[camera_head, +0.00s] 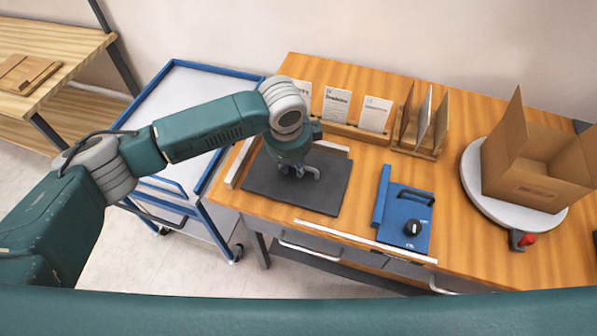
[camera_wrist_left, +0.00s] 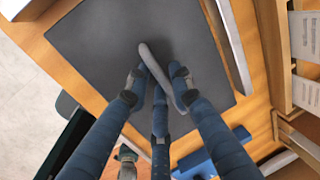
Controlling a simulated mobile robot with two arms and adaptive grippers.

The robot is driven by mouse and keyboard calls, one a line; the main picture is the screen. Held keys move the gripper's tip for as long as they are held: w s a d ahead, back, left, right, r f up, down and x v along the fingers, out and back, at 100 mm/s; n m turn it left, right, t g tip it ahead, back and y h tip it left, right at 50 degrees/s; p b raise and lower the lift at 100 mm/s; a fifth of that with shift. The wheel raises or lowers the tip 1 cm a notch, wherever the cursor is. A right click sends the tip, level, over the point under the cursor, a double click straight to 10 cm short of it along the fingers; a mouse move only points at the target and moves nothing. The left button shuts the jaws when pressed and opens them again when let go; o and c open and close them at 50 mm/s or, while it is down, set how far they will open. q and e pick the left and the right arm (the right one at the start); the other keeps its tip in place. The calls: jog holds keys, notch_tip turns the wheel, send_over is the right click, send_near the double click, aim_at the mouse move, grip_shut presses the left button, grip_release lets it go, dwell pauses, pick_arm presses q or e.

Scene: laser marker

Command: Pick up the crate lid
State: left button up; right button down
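A flat wooden panel (camera_head: 25,73), which looks like the crate lid, lies on the wooden table at the far left in the head view. My right gripper is not in view.
A blue-framed cart (camera_head: 185,90) stands between the wooden table (camera_head: 70,40) and the workbench. The bench holds card stands (camera_head: 337,105), a blue control box (camera_head: 405,215) and an open cardboard box (camera_head: 540,185) on a round turntable (camera_head: 475,180). Floor shows at the lower left.

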pick_arm(q)
jog(key=shift+w+f, duration=0.1)
jog(key=shift+f, duration=0.25)
jog(key=shift+c, duration=0.5)
grip_shut()
jog(key=shift+d+r, duration=0.1)
jog(key=shift+r, duration=0.05)
